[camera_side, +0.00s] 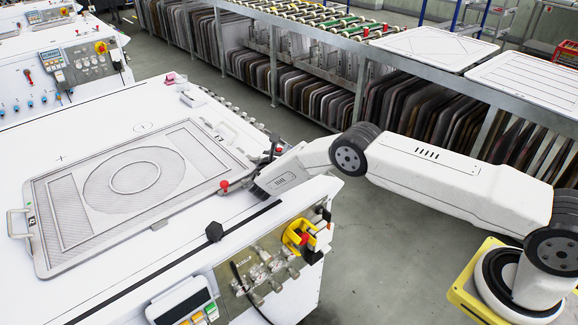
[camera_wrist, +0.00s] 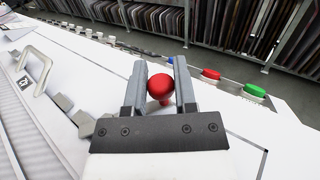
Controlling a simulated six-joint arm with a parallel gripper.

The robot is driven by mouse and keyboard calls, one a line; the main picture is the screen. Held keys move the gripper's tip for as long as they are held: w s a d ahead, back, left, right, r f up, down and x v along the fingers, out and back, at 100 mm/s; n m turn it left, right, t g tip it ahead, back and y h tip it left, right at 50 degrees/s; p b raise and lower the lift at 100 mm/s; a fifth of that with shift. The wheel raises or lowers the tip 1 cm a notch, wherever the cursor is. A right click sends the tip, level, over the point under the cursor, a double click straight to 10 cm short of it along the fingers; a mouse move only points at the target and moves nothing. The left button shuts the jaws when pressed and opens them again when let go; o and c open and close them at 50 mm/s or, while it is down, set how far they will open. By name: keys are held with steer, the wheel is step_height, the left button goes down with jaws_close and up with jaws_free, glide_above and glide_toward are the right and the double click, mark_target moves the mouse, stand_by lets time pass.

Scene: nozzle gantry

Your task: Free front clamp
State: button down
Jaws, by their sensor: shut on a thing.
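My gripper (camera_side: 274,158) is at the right edge of the white machine table. In the wrist view its two grey fingers (camera_wrist: 160,64) stand on either side of a red ball knob (camera_wrist: 159,87) and are shut on it. The knob also shows small between the dark fingers in the side view (camera_side: 280,143). A second red knob (camera_side: 224,185) stands at the nearer right corner of the framed screen plate (camera_side: 45,262). Grey clamp blocks (camera_wrist: 83,123) show left of the fingers. Which clamp is the front one cannot be told for certain; the held knob's base is largely hidden.
The plate lies flat on the table with a handle (camera_wrist: 38,67) at its edge. A black knob (camera_side: 214,231) and a yellow-red switch (camera_side: 300,236) are nearer the front. Racks of panels (camera_side: 320,95) stand behind, across a clear floor aisle.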

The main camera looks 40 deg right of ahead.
steer(key=shift+r, duration=0.1)
stand_by(0.3)
steer(key=shift+c, duration=2)
jaws_free()
steer(key=shift+s+a, duration=0.1)
steer(key=shift+v, duration=3.8)
